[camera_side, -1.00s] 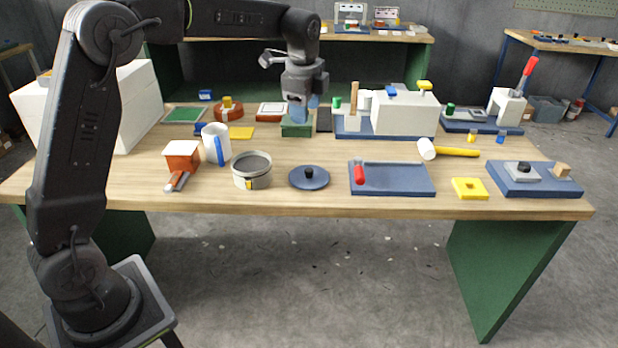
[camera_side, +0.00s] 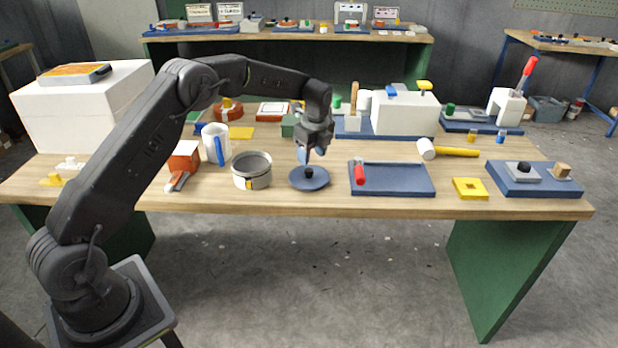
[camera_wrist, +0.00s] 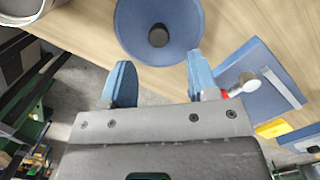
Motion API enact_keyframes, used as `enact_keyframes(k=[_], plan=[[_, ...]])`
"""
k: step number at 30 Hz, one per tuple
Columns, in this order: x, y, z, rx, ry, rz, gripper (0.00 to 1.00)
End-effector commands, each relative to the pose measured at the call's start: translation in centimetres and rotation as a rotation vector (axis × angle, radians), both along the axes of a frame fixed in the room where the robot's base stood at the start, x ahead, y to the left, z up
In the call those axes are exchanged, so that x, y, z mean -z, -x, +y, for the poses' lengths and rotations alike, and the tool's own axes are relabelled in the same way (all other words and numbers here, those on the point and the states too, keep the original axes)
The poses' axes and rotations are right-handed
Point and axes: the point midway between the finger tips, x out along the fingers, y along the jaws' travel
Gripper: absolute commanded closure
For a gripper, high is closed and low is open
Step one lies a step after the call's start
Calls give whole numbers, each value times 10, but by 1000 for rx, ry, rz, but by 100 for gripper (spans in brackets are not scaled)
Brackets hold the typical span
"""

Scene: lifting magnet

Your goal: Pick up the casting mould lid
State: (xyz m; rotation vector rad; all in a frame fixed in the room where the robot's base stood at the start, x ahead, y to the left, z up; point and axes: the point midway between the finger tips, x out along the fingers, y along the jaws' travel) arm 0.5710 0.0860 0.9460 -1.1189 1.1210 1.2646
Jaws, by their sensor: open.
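The casting mould lid (camera_side: 310,181) is a round dark blue disc with a black knob in its middle. It lies flat on the wooden table, just right of the grey round pot. In the wrist view the lid (camera_wrist: 141,40) is at the top centre, with its dark knob facing me. My gripper (camera_side: 308,157) is just above the lid, its blue fingers pointing down close to the knob. In the wrist view my gripper (camera_wrist: 158,75) is open and empty, its two blue fingers apart. The side view does not show clearly whether a fingertip touches the knob.
The grey open pot (camera_side: 252,169) stands close left of the lid. A blue tray (camera_side: 405,180) with a red-handled tool is close on the right. A white-headed mallet (camera_side: 427,149) lies behind the tray. The table's front edge is a little in front of the lid.

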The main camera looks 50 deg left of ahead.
Motion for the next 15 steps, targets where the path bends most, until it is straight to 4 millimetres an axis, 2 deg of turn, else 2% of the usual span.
enact_keyframes(k=[5,12,15], plan=[[12,1,2,-1,0,0,46],[47,2,8,0,1,2,46],[53,2,9,0,1,-1,46]])
